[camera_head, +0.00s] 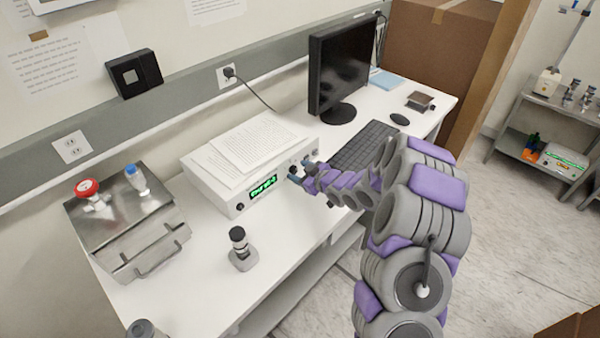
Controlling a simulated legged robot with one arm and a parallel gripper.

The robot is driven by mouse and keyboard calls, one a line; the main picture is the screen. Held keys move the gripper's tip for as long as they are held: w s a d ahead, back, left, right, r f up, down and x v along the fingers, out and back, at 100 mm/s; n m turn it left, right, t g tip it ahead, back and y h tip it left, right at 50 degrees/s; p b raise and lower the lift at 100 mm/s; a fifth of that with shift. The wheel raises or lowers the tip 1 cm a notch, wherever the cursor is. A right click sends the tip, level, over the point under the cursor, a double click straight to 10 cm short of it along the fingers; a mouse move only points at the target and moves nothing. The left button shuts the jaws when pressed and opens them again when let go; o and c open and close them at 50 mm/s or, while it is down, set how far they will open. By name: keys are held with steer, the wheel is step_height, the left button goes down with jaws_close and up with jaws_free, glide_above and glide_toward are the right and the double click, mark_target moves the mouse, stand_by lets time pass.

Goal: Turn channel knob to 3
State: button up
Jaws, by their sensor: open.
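A white instrument box (222,195) stands on the white desk with papers lying on its top. A green lit display (263,187) shows on the left of its front face; its text is too small to read surely. Small knobs show at the right of the front face, partly hidden by my gripper. My gripper (298,176) is at the right part of this face, close to the knobs, and is open. I cannot tell whether its fingers touch a knob. Which knob is the channel knob, and its setting, cannot be made out.
A monitor (340,65), keyboard (366,146) and mouse (399,119) are at the right. The desk between metal box and instrument is clear.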

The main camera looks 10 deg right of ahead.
steer(key=shift+a, duration=0.7)
steer(key=shift+c, duration=1.3)
steer(key=shift+d, duration=0.3)
steer(key=c, duration=0.8)
steer(key=shift+r+p, duration=0.15)
steer(key=shift+p, duration=0.4)
